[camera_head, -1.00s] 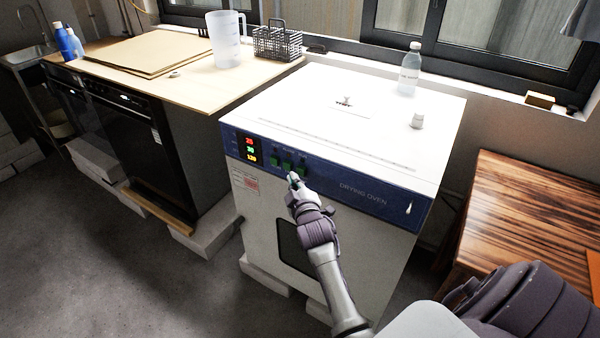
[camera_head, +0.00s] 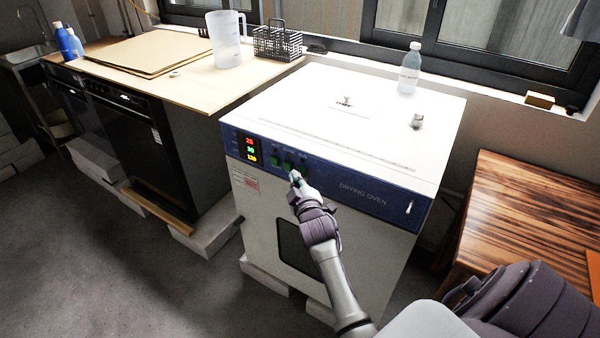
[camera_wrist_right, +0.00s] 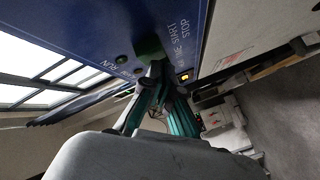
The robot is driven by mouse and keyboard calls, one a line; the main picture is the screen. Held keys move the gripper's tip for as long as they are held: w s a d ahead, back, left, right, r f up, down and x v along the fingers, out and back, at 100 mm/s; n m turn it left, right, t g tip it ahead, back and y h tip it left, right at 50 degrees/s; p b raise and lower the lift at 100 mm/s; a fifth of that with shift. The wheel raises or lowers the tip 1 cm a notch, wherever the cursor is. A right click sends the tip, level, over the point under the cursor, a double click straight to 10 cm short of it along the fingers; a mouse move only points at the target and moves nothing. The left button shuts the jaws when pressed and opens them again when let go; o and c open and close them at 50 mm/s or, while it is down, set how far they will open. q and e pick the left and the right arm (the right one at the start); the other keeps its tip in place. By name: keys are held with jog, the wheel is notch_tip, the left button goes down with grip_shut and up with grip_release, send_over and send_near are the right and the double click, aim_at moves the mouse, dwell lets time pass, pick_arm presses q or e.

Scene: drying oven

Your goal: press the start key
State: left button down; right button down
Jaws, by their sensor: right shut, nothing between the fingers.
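The drying oven (camera_head: 345,215) is white with a blue front panel (camera_head: 350,188). Small green keys (camera_head: 275,161) sit on the panel, right of the lit display (camera_head: 249,149). My right gripper (camera_head: 295,176) is shut and empty, its tips at the rightmost key and partly covering it. In the right wrist view, the shut fingers (camera_wrist_right: 158,72) are at a green key (camera_wrist_right: 149,47), near panel lettering that includes START, STOP and RUN. I cannot tell whether they touch it or press it in. My left gripper is not in view.
A clear bottle (camera_head: 410,70) and a small metal fitting (camera_head: 417,121) are on the oven top. A wooden table (camera_head: 530,205) stands at the right. A counter (camera_head: 190,85) with a jug (camera_head: 227,40) and a wire basket (camera_head: 277,42) is at the left.

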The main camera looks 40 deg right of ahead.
jog(key=shift+w+d, duration=0.3)
jog(key=shift+d, duration=0.45)
dwell(0.8)
jog(key=shift+a, duration=0.1)
jog(key=shift+s+a+p, duration=0.15)
jog(key=shift+s+a, duration=0.1)
jog(key=shift+a, duration=0.3)
jog(key=shift+s+a+p, duration=0.15)
jog(key=shift+s+a, duration=0.1)
jog(key=shift+a, duration=0.25)
jog(key=shift+s+a+f+p, duration=0.15)
jog(key=shift+s+a, duration=0.2)
jog(key=shift+a, duration=0.45)
jog(key=shift+s+a+r+p, duration=0.15)
jog(key=shift+s+a, duration=0.15)
jog(key=shift+a, duration=0.5)
jog(key=shift+s+a+f+p, duration=0.15)
jog(key=shift+s+a, duration=0.2)
jog(key=shift+a, duration=0.45)
